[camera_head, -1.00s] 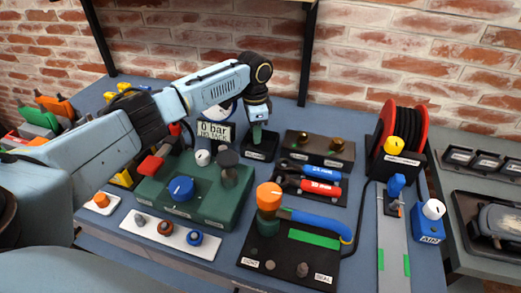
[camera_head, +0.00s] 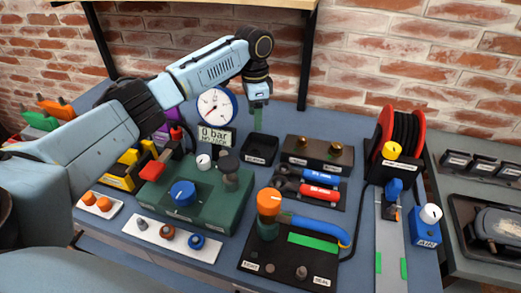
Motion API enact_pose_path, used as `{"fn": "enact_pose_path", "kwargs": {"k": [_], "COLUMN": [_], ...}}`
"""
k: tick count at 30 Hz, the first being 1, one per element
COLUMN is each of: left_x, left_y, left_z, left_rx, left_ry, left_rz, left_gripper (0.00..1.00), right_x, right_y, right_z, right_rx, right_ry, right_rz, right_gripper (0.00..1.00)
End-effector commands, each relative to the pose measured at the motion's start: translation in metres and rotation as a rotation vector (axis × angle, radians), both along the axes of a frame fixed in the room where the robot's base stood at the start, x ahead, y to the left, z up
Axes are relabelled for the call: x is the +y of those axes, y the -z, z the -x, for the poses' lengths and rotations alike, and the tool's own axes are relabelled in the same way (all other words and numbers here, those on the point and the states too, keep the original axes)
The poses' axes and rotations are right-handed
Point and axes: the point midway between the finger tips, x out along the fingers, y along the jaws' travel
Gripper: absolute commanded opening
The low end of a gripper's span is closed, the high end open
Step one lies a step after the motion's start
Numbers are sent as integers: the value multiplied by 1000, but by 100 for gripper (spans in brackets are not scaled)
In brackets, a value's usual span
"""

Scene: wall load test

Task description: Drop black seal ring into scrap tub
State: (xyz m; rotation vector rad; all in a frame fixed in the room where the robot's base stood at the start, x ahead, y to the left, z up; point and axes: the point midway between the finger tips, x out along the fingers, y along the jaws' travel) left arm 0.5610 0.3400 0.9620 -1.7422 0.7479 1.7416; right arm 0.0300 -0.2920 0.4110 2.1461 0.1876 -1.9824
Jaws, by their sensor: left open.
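The small black open tub (camera_head: 249,160), which looks like the scrap tub, stands on the blue bench behind the green block. My left gripper (camera_head: 258,122) points down above the tub, clear of it, with its jaws open. I see nothing held between its fingers. I cannot make out the black seal ring; the inside of the tub is too dark to tell whether it lies there. My right gripper is not in view.
The green block with a blue knob (camera_head: 182,192) is in front. A red hose reel (camera_head: 402,135) stands farther right.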

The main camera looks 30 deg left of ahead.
Motion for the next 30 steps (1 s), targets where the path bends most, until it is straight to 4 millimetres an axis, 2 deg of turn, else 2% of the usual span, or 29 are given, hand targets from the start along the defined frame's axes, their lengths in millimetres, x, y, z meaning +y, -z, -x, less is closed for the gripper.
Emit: {"fn": "enact_pose_path", "kwargs": {"k": [1,3,9,26,30], "left_x": [0,0,0,0,0], "left_y": [-14,-27,-50,-56,-71], "left_z": [-1,-1,0,0,0], "left_rx": [-4,-4,-1,0,0], "left_ry": [0,0,-1,-1,0], "left_rz": [0,1,-1,0,0], "left_gripper": [57,57,57,57,57], "right_x": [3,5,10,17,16], "right_y": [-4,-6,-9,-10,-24], "right_z": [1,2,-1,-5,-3], "right_rx": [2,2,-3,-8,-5], "right_ry": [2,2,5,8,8], "right_rz": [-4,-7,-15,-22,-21], "right_gripper": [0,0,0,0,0]}}
